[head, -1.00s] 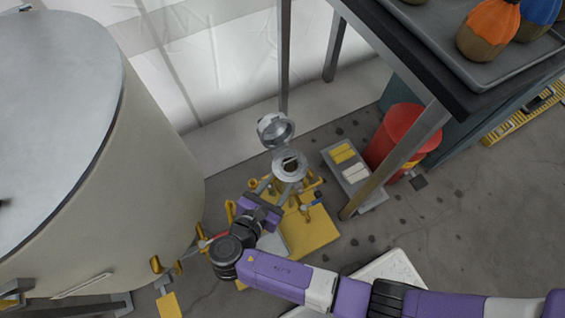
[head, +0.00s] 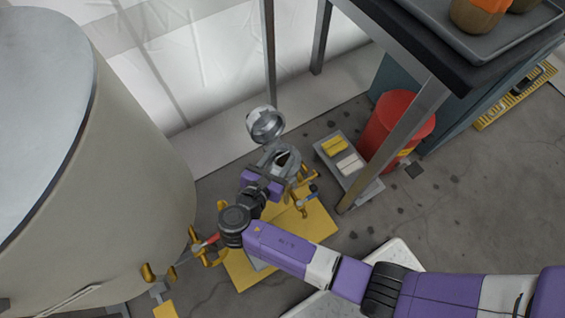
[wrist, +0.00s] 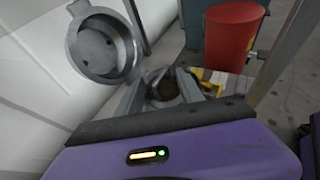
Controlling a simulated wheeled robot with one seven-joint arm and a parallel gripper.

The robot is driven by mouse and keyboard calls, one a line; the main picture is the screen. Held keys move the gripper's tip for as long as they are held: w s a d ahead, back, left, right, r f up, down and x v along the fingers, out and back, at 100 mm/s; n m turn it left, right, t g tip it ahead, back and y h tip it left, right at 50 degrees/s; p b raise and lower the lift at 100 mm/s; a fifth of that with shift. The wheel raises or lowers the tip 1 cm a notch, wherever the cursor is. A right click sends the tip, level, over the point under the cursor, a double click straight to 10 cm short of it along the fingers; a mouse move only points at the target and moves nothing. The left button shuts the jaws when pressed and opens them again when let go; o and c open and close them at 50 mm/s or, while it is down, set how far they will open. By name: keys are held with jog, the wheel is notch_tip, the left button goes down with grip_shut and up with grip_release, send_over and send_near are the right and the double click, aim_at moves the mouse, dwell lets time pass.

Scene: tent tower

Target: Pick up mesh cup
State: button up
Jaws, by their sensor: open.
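A round grey metal part with a deep rim and small dark holes (head: 266,124) stands tilted up on its side, at the upper middle of the head view. It also shows at the upper left of the wrist view (wrist: 102,47). Below it is a grey metal ring with a dark hollow (head: 284,160), also in the wrist view (wrist: 163,88). I cannot tell which of these is the mesh cup. My gripper (wrist: 160,92) is open, its grey fingers reaching over or around the ring. I cannot tell whether they touch it. The purple palm hides the lower part.
A yellow base plate with clamps (head: 315,225) lies under the ring. A large pale tank (head: 130,190) stands close on the left. A grey tray with yellow and white blocks (head: 368,193), a red bucket (head: 395,125) and a table leg (head: 400,135) are on the right.

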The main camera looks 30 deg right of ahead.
grip_shut()
jog(key=shift+w+r, duration=0.1)
jog(key=shift+r, duration=0.05)
dwell(1.1)
